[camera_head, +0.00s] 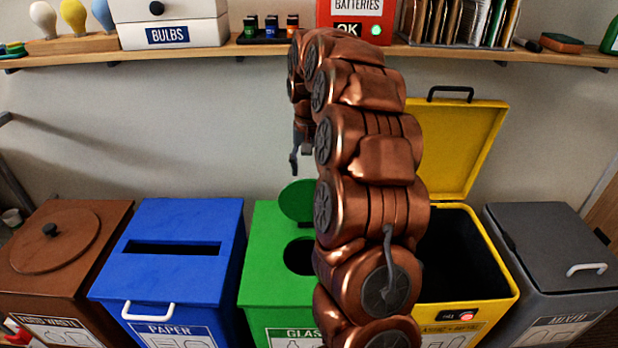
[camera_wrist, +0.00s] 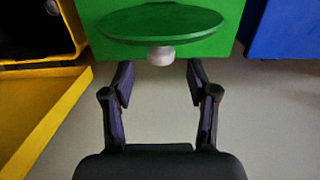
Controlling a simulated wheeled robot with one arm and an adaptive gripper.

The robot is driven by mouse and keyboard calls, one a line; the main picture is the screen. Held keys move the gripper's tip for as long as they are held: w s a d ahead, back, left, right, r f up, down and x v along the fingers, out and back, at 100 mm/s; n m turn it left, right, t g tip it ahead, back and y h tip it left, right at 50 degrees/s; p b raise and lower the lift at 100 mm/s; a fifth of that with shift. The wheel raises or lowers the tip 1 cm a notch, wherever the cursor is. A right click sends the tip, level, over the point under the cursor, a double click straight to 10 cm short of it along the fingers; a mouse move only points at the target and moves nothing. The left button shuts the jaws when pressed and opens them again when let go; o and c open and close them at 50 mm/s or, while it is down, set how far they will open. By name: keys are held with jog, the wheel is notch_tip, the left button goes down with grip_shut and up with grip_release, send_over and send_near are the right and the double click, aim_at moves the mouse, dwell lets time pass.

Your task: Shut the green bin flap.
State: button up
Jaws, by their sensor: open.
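The green bin (camera_head: 262,262) stands in the middle of the row, with a round dark hole in its top. Its round green flap (camera_head: 297,200) stands raised behind the hole, partly hidden by my arm. In the wrist view the flap (camera_wrist: 160,22) shows as a flat green disc with a pale knob (camera_wrist: 161,56) at its edge. My gripper (camera_wrist: 160,84) is open and empty, its fingertips on either side of and just short of the knob. In the head view my gripper (camera_head: 299,152) hangs above the flap, mostly hidden behind my arm.
The blue paper bin (camera_head: 180,215) is left of the green one. The yellow bin's lid (camera_head: 466,150) stands open on the right. A brown bin (camera_head: 110,215) and a grey bin (camera_head: 550,240) are at the ends. A loaded shelf (camera_head: 220,52) runs above.

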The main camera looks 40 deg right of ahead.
aim_at(308, 200)
jog(key=shift+f, duration=1.95)
grip_shut()
